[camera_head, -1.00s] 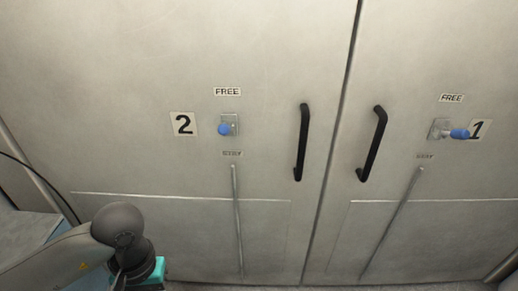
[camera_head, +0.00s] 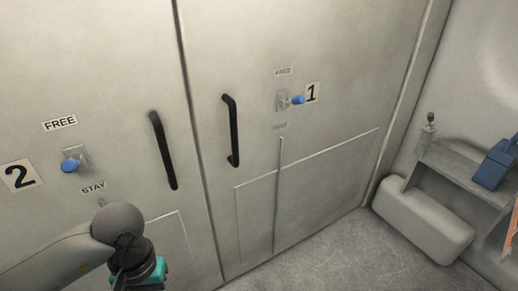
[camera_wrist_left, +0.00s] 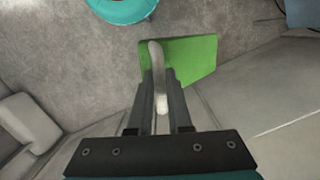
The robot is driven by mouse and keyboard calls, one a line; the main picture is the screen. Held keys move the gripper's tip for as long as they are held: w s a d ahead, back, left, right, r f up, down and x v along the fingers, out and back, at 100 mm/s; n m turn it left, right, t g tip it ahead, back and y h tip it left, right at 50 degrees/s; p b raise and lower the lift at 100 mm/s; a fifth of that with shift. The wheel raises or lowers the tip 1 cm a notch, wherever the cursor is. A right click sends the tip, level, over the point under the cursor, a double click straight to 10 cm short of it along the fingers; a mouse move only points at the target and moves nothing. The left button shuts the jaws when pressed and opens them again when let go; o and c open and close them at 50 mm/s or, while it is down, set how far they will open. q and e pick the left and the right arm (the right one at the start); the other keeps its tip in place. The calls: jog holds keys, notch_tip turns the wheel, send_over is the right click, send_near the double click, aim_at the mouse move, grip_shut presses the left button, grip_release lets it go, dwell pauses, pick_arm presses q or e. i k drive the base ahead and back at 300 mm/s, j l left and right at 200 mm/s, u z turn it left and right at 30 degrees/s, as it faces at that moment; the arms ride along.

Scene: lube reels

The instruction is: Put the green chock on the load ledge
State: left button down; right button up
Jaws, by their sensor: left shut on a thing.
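In the left wrist view, my left gripper (camera_wrist_left: 160,100) is shut on the pale upright grip of the green chock (camera_wrist_left: 193,58). The chock's flat green body shows beyond the fingertips, partly covered by the grip and fingers. It is held over the grey floor. In the head view my left arm comes in at the lower left, and its gripper and the chock are out of sight. A grey ledge (camera_head: 447,164) stands along the right wall; I see no label on it. My right gripper is not in view.
Double doors carry black handles (camera_head: 232,130) and blue-knobbed latches (camera_head: 298,100), marked 2 and 1. A pale rounded box (camera_head: 425,218) sits on the floor below the ledge. A blue object (camera_head: 494,165) is on the ledge's right part. The floor (camera_head: 330,255) before the doors is clear.

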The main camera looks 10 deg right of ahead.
aim_at(448, 158)
jog(key=z, duration=2.15)
jog(key=i+j+z, duration=0.1)
jog(key=z, duration=0.25)
jog(key=i+j+z, duration=0.15)
jog(key=z, duration=0.15)
jog(key=i+j, duration=1.65)
